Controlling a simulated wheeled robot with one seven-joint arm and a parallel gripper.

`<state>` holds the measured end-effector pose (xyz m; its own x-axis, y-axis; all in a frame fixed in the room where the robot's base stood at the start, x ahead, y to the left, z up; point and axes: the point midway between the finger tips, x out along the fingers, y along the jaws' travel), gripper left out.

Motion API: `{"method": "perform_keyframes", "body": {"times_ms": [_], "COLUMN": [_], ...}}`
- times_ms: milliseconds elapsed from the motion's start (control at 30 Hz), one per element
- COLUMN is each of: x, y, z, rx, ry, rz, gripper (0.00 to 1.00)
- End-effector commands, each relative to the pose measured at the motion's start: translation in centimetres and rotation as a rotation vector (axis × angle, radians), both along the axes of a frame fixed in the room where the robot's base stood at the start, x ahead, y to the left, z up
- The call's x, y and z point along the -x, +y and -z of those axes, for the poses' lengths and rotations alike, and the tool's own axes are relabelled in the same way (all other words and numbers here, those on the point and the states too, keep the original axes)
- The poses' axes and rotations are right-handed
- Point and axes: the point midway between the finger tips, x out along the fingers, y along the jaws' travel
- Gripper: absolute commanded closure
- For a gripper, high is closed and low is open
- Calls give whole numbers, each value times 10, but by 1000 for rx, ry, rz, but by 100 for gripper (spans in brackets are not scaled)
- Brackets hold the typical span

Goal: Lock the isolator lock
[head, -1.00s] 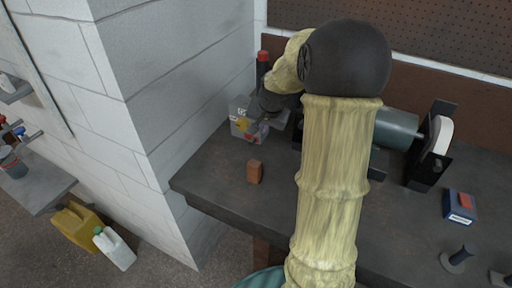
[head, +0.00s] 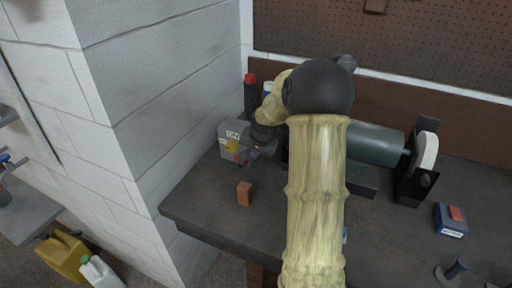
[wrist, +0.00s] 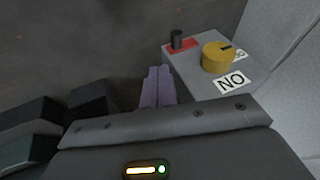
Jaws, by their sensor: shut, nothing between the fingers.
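The isolator is a grey box (head: 233,131) at the back left of the bench, near the block wall. In the wrist view its face (wrist: 199,85) carries a yellow round knob (wrist: 216,57) and a red piece with a black peg (wrist: 177,41), which looks like the lock. White labels sit beside the knob; one reads "NO". My gripper (wrist: 157,76) is shut and empty. Its fingertips are beside the box, left of the knob and below the red piece in the wrist view, apparently apart from both. In the head view the fingers are mostly hidden by my wrist.
A brown block (head: 244,193) stands on the bench (head: 205,207) in front of the box. A red-topped dark bottle (head: 250,95) stands behind it. A grinder-like machine (head: 375,145) is to the right, with a blue box with a red top (head: 451,220) beyond it.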

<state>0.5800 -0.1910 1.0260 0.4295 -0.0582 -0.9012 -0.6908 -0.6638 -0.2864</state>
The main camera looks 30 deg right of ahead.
Motion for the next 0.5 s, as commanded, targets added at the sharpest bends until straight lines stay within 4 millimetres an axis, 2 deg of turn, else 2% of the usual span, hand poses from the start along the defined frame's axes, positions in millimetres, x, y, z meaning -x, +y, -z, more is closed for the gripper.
{"method": "perform_keyframes", "body": {"times_ms": [233,500], "x": [-17,-39], "y": [-2,16], "z": [37,57], "rx": [-3,0], "ry": [3,0], "rz": [0,-3], "gripper": [100,100]}}
